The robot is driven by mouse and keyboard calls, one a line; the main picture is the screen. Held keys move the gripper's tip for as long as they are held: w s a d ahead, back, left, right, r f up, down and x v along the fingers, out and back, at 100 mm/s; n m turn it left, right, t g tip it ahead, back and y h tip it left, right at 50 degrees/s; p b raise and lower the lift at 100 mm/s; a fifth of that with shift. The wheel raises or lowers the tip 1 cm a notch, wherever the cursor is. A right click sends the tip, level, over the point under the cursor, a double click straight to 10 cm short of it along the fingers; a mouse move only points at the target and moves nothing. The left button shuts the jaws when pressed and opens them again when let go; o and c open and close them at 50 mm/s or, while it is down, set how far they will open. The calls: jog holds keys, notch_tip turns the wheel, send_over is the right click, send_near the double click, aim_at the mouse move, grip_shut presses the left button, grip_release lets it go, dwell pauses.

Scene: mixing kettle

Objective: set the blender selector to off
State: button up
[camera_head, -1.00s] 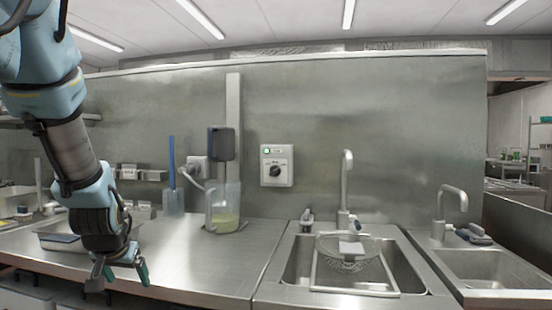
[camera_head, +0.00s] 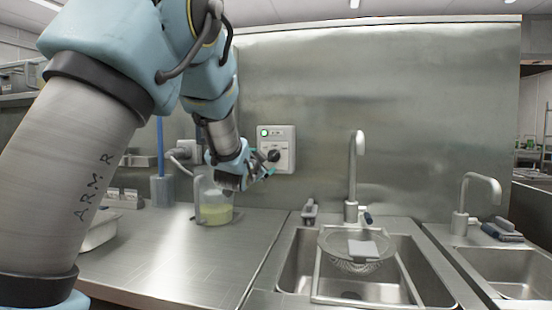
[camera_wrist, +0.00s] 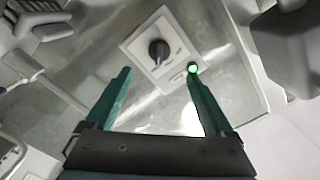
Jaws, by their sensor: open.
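The blender selector is a black rotary knob (camera_wrist: 158,50) on a white wall box (camera_wrist: 178,48) in the wrist view. A green lamp (camera_wrist: 192,68) glows on the box. In the head view the box (camera_head: 284,146) is on the steel wall, its knob partly covered by my fingers, and the green lamp shows at its upper left. My gripper (camera_head: 268,166) is open and empty, just in front of the box. In the wrist view its two green fingers (camera_wrist: 158,82) point toward the box, and the knob lies between and beyond their tips. I cannot see contact. The knob's labels are too small to read.
A clear jug (camera_head: 217,208) with yellow-green liquid stands on the counter (camera_head: 180,262) below my gripper. A sink (camera_head: 300,277) with a faucet (camera_head: 355,170) and a mesh strainer (camera_head: 345,262) is to the right.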

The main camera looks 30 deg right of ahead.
aim_at(273, 156)
jog(key=p+x, duration=0.1)
jog(key=x, duration=0.2)
jog(key=p+x, duration=0.2)
jog(key=x, duration=0.1)
jog(key=p+x, duration=0.2)
jog(key=x, duration=0.2)
jog(key=shift+s+d+r, duration=0.2)
jog(key=shift+d+r, duration=0.15)
jog(key=shift+w+d+f, duration=0.15)
jog(key=shift+w+d, duration=0.05)
jog(key=shift+w+d, duration=0.1)
grip_shut()
dwell(0.5)
jog(key=shift+b, duration=0.35)
